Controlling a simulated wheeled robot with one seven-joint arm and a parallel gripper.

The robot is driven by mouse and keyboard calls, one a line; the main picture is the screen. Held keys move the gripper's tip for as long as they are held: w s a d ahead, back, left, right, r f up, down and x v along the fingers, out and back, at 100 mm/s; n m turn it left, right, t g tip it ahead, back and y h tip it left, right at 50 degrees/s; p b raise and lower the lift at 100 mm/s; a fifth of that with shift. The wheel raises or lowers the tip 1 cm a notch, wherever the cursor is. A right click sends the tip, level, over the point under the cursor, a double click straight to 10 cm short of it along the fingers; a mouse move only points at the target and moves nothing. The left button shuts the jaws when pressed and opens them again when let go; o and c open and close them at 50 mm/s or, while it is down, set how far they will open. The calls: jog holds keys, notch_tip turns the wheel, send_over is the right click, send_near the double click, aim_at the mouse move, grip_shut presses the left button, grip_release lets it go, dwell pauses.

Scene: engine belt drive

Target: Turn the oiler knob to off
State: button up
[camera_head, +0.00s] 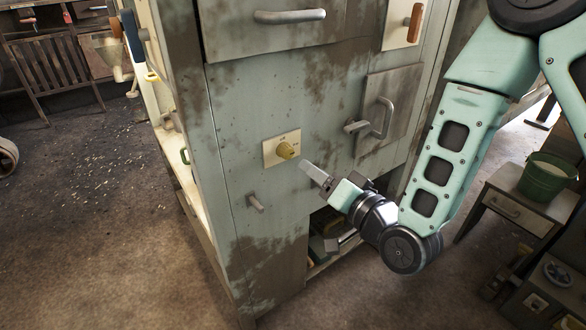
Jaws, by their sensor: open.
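A small yellow knob (286,150) sits on a cream square plate (270,156) on the front of a worn grey-green cabinet. The plate carries small markings too small to read, so I cannot tell which setting the knob points to. My gripper (306,168) is just to the right of and slightly below the knob, with a finger pointing toward it. It is open and empty, and appears apart from the knob. The second finger is mostly hidden behind the wrist.
A curved handle (385,118) on a small door is right of the knob. A drawer handle (290,16) is above, and a short peg (256,203) juts out below left. An open shelf is under my wrist. A green bucket (547,176) stands on a small table at right.

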aim_at(291, 153)
jog(key=x, duration=0.8)
jog(key=shift+w+a+p, duration=0.2)
jog(key=shift+p, duration=0.1)
jog(key=c, duration=1)
